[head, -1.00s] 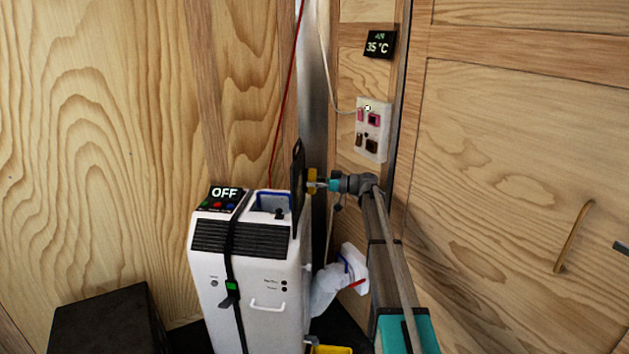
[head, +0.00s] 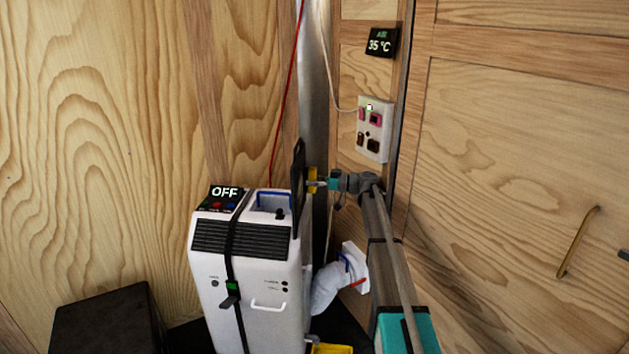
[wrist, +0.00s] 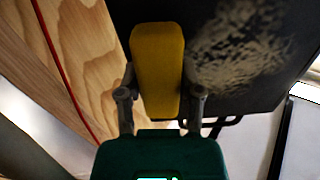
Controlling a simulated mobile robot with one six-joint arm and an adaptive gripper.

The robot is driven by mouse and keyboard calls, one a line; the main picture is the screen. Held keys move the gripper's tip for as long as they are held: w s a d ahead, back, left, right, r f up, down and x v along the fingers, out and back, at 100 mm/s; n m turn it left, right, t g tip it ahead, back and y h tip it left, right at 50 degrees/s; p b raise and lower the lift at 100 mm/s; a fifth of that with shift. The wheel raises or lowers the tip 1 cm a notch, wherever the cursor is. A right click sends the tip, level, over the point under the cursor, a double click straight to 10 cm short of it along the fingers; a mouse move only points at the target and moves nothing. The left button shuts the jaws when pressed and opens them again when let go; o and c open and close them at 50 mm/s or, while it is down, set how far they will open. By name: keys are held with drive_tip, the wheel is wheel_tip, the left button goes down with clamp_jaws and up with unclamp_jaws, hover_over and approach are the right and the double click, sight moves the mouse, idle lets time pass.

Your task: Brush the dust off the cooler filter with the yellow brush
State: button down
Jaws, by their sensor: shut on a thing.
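The white cooler (head: 262,300) stands against the wooden wall, with an OFF display (head: 224,192) on top. The dark filter (head: 298,185) stands upright, nearly edge-on, at the cooler's upper right edge. In the wrist view the filter (wrist: 262,75) is a black panel with a pale dusty patch (wrist: 235,45) right of the brush. My gripper (head: 322,182) is right of the filter, shut on the yellow brush (head: 312,180). The brush (wrist: 157,60) sits between both fingers in the wrist view, before the panel. I cannot tell whether its bristles touch it.
A white hose (head: 328,288) comes from the cooler's right side. A yellow tray (head: 331,349) is at the bottom edge. A black box (head: 105,325) stands at lower left. A socket panel (head: 373,130) and a 35 °C display (head: 381,41) are on the wall. A red cord (head: 285,95) hangs behind.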

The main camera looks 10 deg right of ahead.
sight(299, 196)
drive_tip(key=shift+s+a+f, duration=0.1)
drive_tip(key=shift+s+a, duration=0.15)
drive_tip(key=shift+s, duration=0.4)
drive_tip(key=shift+s+a, duration=0.25)
drive_tip(key=shift+s, duration=0.35)
drive_tip(key=shift+s+a+f, duration=0.1)
drive_tip(key=shift+s+a, duration=0.15)
drive_tip(key=shift+s, duration=0.6)
drive_tip(key=shift+s+a, duration=0.15)
drive_tip(key=shift+s, duration=0.3)
drive_tip(key=shift+s+a+f, duration=0.1)
drive_tip(key=shift+s+a, duration=0.05)
drive_tip(key=shift+s, duration=0.5)
drive_tip(key=shift+s+a, duration=0.35)
drive_tip(key=shift+s, duration=0.45)
drive_tip(key=shift+s+a, duration=0.3)
drive_tip(key=shift+s, duration=0.45)
